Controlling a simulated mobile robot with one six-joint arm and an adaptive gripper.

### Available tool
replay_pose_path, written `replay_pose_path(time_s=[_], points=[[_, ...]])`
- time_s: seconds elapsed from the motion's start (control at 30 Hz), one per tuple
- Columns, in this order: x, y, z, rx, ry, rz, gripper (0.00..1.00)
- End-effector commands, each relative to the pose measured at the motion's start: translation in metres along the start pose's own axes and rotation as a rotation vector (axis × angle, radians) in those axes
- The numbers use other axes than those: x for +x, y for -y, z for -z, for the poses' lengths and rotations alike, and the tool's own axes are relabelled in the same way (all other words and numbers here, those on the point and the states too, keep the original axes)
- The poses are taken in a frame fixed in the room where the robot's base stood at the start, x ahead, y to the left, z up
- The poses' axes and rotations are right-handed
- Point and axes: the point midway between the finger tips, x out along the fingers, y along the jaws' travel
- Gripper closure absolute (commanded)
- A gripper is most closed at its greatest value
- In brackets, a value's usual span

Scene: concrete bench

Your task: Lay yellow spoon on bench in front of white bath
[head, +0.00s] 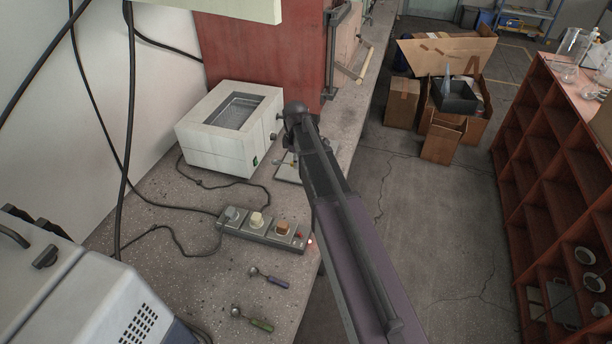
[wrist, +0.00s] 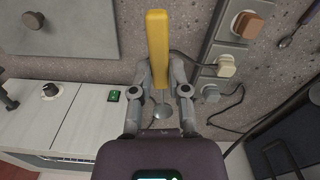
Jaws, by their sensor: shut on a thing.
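The white bath (head: 222,132) stands on the bench (head: 190,222) against the wall. Its front, with a black knob and a green switch, also shows at the lower left of the wrist view (wrist: 75,118). My gripper (wrist: 160,76) is shut on the yellow spoon (wrist: 158,45). The yellow handle points up in the wrist view, and a metal bowl shows between the fingers. The grip is over the bench strip beside the bath's front; I cannot tell the height. In the head view my arm hides most of the gripper and spoon.
A power strip (head: 262,232) with plugs and cables lies in front of the bath. A purple-handled spoon (head: 268,279) and a green-handled spoon (head: 252,318) lie nearer. A grey plate (wrist: 65,25) with a knob lies beside the bath. A red cabinet (head: 255,55) stands behind.

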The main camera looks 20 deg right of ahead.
Motion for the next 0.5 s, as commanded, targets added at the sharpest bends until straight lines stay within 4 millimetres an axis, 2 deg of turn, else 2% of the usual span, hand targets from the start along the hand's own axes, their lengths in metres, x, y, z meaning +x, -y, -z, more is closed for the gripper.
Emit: replay_pose_path(time_s=[0.03, 0.5], points=[[0.017, 0.005, -0.01, 0.01, 0.0, 0.0, 1.0], [0.094, 0.037, -0.086, 0.096, 0.0, 0.0, 1.0]])
